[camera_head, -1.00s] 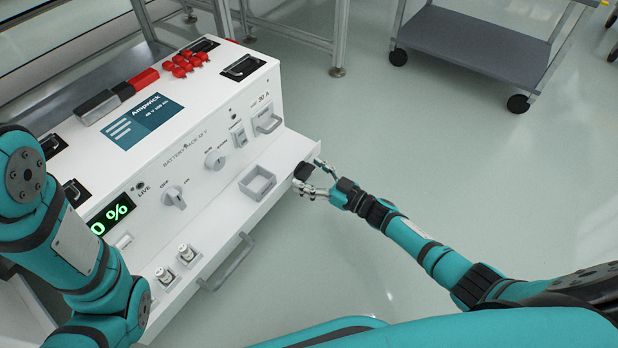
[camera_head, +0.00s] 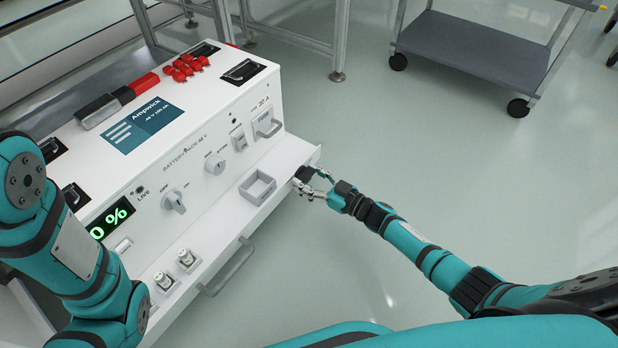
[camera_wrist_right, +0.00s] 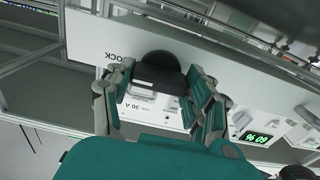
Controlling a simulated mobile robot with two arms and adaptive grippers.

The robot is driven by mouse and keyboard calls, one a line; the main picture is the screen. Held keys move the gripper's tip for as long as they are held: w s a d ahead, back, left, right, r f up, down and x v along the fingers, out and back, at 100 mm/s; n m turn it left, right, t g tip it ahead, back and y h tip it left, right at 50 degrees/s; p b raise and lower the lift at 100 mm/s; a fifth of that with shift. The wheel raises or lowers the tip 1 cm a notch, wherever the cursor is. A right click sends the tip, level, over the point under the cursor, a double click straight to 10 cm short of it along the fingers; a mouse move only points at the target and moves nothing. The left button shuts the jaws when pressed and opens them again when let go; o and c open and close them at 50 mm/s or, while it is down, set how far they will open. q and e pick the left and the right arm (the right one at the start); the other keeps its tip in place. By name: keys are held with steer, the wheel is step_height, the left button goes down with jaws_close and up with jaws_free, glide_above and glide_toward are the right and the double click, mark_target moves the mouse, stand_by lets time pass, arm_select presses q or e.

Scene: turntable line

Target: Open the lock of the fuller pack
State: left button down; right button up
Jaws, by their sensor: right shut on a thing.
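The white Ampwick battery pack (camera_head: 215,115) stands at the left in the head view. A black knob (camera_wrist_right: 158,72) sits on the pack's white front edge panel beside lettering that ends in "OCK" in the wrist view. My right gripper (camera_head: 312,182) is at the right end of the pack's ledge. In the wrist view my right gripper (camera_wrist_right: 160,88) has its fingers on either side of the knob, shut on it. My left gripper is out of view.
The pack's front carries rotary switches (camera_head: 174,202), a square open holder (camera_head: 258,187), two small cylindrical parts (camera_head: 187,258) and a grey drawer handle (camera_head: 228,268). Red caps (camera_head: 188,66) lie on top. A grey cart (camera_head: 480,45) stands at the back right. The floor between is clear.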

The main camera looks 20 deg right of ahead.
steer(key=shift+n, duration=0.3)
steer(key=n, duration=0.3)
steer(key=shift+n, duration=0.4)
steer(key=n, duration=0.4)
steer(key=n+b, duration=0.1)
steer(key=n, duration=0.4)
steer(key=shift+f, duration=0.1)
steer(key=n+b, duration=0.1)
steer(key=n, duration=0.3)
steer(key=shift+n, duration=0.3)
steer(key=shift+s, duration=0.1)
steer(key=o, duration=1.2)
